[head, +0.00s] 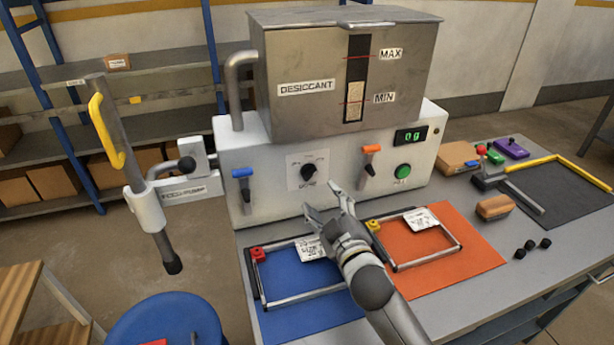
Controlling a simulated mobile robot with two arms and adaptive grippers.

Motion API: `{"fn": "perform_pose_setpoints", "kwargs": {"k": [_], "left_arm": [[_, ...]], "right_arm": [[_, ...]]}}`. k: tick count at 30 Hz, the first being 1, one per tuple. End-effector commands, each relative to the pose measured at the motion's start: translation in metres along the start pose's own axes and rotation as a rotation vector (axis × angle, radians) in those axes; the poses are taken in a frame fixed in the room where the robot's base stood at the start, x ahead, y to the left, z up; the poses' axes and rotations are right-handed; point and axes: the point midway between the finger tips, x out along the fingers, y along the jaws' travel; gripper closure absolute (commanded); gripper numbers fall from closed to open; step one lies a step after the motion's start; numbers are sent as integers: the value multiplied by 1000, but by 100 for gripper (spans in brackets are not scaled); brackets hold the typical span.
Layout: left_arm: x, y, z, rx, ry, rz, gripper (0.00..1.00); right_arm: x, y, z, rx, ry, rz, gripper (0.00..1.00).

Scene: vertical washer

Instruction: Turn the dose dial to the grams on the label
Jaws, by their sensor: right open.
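The dose dial (309,171) is a black knob on a white plate on the front of the white machine. Its pointer direction is too small to tell. The display (411,135) shows green characters that look like "0 g". One white label (311,247) lies at the frame on the blue mat, and another label (421,219) lies at the frame on the orange mat. Their print is too small to read surely. My right gripper (322,198) is open and empty, just below and in front of the dial, apart from it. My left gripper is out of view.
A blue lever (243,185) and an orange lever (370,160) flank the dial; a green button (403,170) is further right. A desiccant hopper (300,80) sits on top. A pump with a yellow handle (106,130) stands left. Metal frames lie on the blue mat (290,270) and orange mat (470,240).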

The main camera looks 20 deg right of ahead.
Motion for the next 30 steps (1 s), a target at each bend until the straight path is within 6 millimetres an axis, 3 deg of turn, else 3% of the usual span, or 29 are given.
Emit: {"fn": "perform_pose_setpoints", "kwargs": {"k": [12, 18, 23, 30], "left_arm": [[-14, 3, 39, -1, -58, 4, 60], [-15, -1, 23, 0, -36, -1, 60], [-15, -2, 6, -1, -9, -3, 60], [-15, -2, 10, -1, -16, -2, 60]], "right_arm": [[68, 2, -2, 2, -2, 0, 41], [92, 1, -1, 3, -2, -1, 41], [101, 0, 0, 2, -2, -1, 41], [103, 0, 0, 2, -1, -1, 41]]}}
